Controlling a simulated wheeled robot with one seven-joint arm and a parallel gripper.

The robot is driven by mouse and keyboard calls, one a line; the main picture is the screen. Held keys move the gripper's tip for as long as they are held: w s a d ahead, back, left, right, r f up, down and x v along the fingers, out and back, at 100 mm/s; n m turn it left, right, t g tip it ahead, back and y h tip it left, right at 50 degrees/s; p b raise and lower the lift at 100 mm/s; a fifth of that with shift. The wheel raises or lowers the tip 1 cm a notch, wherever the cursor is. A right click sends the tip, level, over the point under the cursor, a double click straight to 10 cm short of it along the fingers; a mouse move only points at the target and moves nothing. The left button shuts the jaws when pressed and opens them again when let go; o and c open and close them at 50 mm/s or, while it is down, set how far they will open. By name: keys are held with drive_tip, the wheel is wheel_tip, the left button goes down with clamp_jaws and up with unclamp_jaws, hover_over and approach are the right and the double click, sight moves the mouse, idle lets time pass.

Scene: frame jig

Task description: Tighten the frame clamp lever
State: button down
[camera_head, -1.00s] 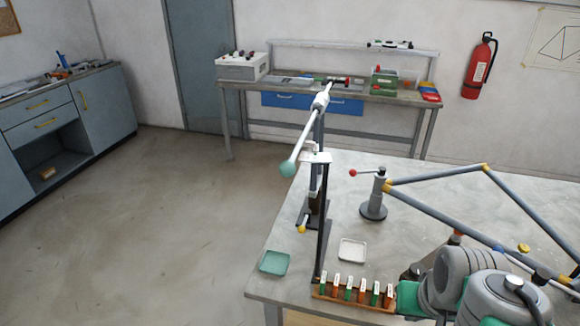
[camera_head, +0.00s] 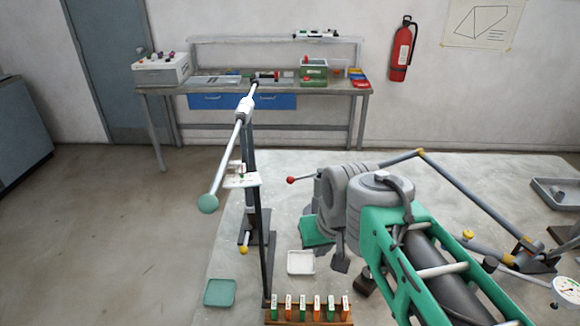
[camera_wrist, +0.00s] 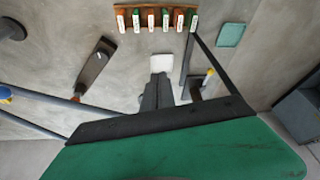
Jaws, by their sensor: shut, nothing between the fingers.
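A lever with a red ball (camera_head: 290,180) sticks out left from a grey post on the table, now mostly hidden behind my arm. A long grey lever with a pale green ball (camera_head: 208,203) slants down from a white collar (camera_head: 245,108) atop a tall dark stand (camera_head: 266,245). I cannot tell which is the frame clamp lever. My gripper (camera_head: 340,264) is shut and empty, pointing down above the table, right of the white tray. Its dark fingers (camera_wrist: 157,92) show in the wrist view, touching neither lever.
A white tray (camera_head: 301,263), a green tray (camera_head: 220,293) and a rack of coloured blocks (camera_head: 308,315) lie near the stand. Grey frame tubes (camera_head: 455,190) cross the table on the right. A workbench (camera_head: 350,90) stands behind.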

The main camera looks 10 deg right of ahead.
drive_tip(key=w+a+r+n+p, duration=0.1)
drive_tip(key=w+r, duration=0.3)
drive_tip(key=w, duration=0.5)
drive_tip(key=w+r+p, duration=0.1)
drive_tip(key=w+r, duration=0.4)
drive_tip(key=w, duration=0.5)
drive_tip(key=n+y+p, duration=0.1)
drive_tip(key=n, duration=0.1)
hover_over(307, 177)
drive_tip(key=a, duration=0.3)
wheel_tip(307, 177, down, 2)
wheel_tip(307, 177, down, 11)
drive_tip(key=b, duration=0.3)
drive_tip(key=shift+w+r, duration=0.15)
drive_tip(key=shift+w, duration=0.15)
drive_tip(key=shift+s+a+n, duration=0.1)
drive_tip(key=shift+n, duration=0.3)
